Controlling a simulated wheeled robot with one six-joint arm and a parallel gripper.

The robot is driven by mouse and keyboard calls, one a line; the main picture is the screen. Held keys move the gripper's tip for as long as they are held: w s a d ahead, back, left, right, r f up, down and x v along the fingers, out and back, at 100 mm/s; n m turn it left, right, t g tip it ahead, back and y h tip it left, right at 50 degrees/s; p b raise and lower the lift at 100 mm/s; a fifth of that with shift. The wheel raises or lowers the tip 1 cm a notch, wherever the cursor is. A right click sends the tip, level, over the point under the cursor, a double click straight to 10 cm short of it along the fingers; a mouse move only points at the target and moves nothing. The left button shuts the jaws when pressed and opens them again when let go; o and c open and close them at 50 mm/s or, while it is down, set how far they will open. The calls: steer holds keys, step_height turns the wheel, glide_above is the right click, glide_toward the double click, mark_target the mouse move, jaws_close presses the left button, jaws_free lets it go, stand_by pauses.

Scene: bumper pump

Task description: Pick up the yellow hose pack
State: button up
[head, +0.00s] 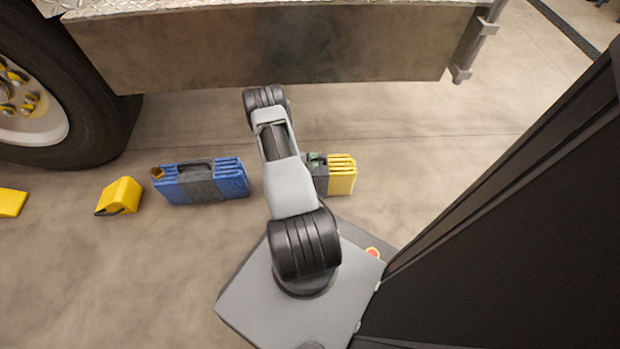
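The yellow hose pack (342,175) stands on the floor, just right of my arm in the head view. It is a ribbed yellow case with a dark grey middle and a green part near its top left. My arm covers its left side. My gripper is not in view. Only my upper arm and its joints show, passing over the floor left of the pack.
A blue pack (201,182) with a grey middle and an orange cap stands left of my arm. Yellow wheel chocks (121,196) lie further left near a large tyre (75,95). A vehicle's metal side panel (270,45) overhangs behind. Floor right of the yellow pack is clear.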

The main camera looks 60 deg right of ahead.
jaws_close()
stand_by(1.3)
steer(key=shift+r, duration=0.15)
